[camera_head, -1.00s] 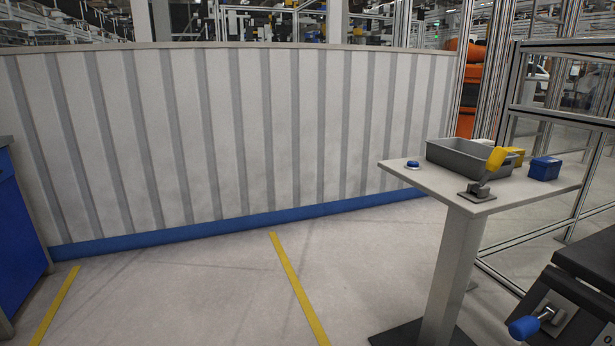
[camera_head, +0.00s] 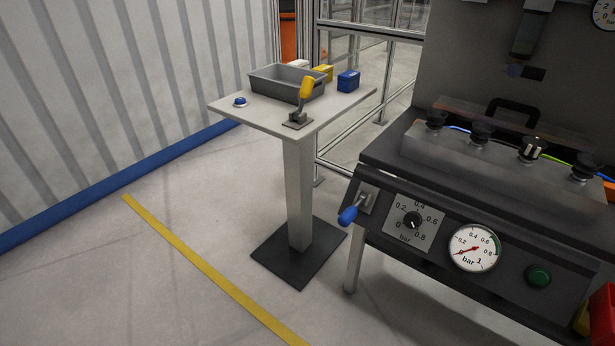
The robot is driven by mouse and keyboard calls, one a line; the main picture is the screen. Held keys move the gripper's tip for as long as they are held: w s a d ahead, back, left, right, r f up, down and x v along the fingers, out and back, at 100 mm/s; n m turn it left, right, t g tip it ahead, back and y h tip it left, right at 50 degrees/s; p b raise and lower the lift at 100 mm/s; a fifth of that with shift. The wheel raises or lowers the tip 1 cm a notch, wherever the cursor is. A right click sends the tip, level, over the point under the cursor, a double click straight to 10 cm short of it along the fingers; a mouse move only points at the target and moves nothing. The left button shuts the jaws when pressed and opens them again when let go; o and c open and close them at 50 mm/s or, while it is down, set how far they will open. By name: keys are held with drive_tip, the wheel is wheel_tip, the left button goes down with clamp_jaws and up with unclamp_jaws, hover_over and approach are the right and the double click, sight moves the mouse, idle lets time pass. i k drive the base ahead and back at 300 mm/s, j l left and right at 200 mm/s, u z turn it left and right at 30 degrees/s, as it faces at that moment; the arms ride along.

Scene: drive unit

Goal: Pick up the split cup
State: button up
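I cannot make out a split cup in the camera_head view. On the small pedestal table (camera_head: 228,108) stand a grey open tray (camera_head: 272,88), a blue box (camera_head: 348,81), a yellow box (camera_head: 323,73) and a small blue-topped round part (camera_head: 240,101). A lever with a yellow handle (camera_head: 306,88) is on the table's front edge. The tray's inside is only partly visible. My gripper is not in view.
A dark machine bench (camera_head: 385,146) fills the right, with a pressure gauge (camera_head: 474,248), a dial, a green button (camera_head: 538,275) and a blue-handled lever (camera_head: 348,215). A ribbed white wall stands left. The floor with a yellow line (camera_head: 205,265) is clear.

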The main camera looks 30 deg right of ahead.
sight(532, 147)
drive_tip(key=z, duration=1.4)
